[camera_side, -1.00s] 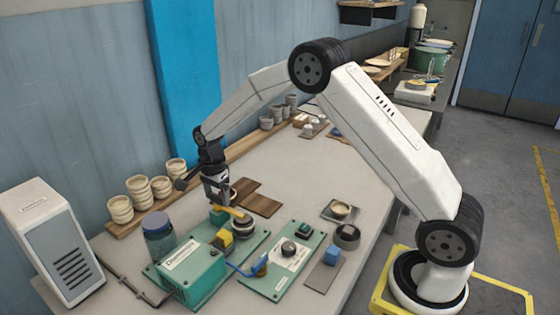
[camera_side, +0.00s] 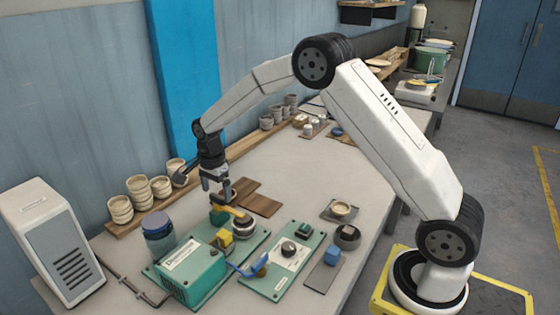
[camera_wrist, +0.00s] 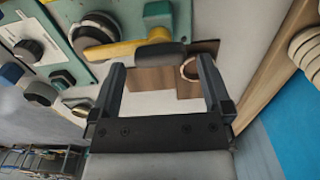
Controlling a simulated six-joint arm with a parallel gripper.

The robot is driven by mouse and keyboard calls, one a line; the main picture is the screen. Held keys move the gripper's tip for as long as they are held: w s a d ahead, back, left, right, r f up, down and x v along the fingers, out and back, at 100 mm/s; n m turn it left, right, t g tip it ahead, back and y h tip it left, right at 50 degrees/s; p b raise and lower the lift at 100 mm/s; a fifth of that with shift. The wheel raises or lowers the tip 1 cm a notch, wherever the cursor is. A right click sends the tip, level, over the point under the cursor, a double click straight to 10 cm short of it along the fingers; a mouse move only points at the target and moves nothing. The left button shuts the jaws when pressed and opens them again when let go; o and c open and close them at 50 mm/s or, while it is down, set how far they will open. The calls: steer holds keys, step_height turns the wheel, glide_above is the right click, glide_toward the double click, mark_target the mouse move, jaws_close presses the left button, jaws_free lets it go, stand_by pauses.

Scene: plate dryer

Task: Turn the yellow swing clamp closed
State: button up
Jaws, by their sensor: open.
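The yellow swing clamp (camera_side: 234,213) is a short bar on the green dryer plate (camera_side: 252,247), beside a round dark-and-pale disc (camera_side: 243,228). My gripper (camera_side: 216,188) is above and just behind the clamp in the side view. In the wrist view my gripper (camera_wrist: 161,64) has its two fingers spread with nothing held between them. The clamp appears just beyond the fingertips; I cannot tell whether they touch it.
A green box (camera_side: 190,274) and a blue-lidded jar (camera_side: 158,236) stand at the left. A second green panel (camera_side: 285,262) with a knob lies to the right.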

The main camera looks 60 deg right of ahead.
steer(key=shift+r, duration=3.1)
steer(key=s+a+f+n+t, duration=0.1)
steer(key=s+n, duration=0.8)
steer(key=s, duration=0.3)
steer(key=s+a+f+n+t, duration=0.1)
steer(key=s+a+f+n, duration=0.1)
steer(key=s+n, duration=0.7)
steer(key=s, duration=0.3)
steer(key=shift+s+f+t, duration=0.2)
steer(key=shift+f+t, duration=0.05)
steer(key=shift+t, duration=0.05)
